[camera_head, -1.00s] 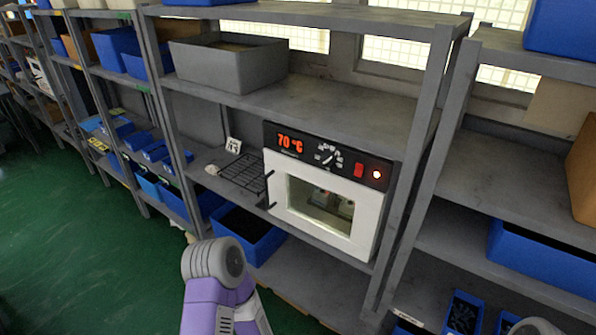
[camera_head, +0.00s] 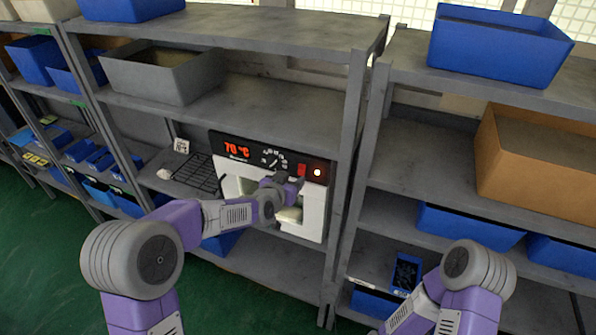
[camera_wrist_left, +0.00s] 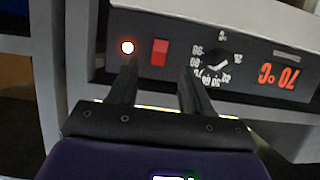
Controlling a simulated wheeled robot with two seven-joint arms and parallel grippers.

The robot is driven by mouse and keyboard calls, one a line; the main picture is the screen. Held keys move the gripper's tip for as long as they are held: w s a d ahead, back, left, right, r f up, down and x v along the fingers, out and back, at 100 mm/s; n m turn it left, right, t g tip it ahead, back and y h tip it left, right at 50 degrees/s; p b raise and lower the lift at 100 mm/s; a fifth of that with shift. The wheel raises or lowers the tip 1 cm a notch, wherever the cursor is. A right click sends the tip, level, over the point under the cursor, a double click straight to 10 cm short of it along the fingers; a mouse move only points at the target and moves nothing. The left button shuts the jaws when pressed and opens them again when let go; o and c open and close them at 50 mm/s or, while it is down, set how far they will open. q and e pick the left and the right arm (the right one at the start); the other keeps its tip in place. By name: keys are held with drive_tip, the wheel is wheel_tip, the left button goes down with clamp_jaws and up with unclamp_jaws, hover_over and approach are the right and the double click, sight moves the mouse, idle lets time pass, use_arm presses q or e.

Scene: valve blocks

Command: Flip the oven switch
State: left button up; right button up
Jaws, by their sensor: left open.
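The white oven (camera_head: 312,215) stands on the middle shelf in the head view. Its black panel has a red 70 °C display (camera_head: 237,149), a dial (camera_head: 272,161), a red switch (camera_head: 301,170) and a lit lamp (camera_head: 317,173). My left gripper (camera_head: 295,183) is in front of the oven, just below the switch. In the left wrist view the panel appears upside down. There the open, empty fingers (camera_wrist_left: 158,78) point at the panel, with the red switch (camera_wrist_left: 160,52) between their tips. I cannot tell whether they touch it. My right gripper is out of view.
A wire rack (camera_head: 198,172) and a small white card (camera_head: 181,146) are left of the oven. A shelf upright (camera_head: 345,170) stands close to its right. A grey bin (camera_head: 165,75) sits on the shelf above. Blue bins and a brown box (camera_head: 535,155) fill the right shelves.

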sight(301, 172)
use_arm(q)
drive_tip(key=shift+p+x, duration=0.65)
drive_tip(key=shift+x, duration=2.4)
drive_tip(key=shift+s+f, duration=0.1)
drive_tip(key=shift+c, duration=0.5)
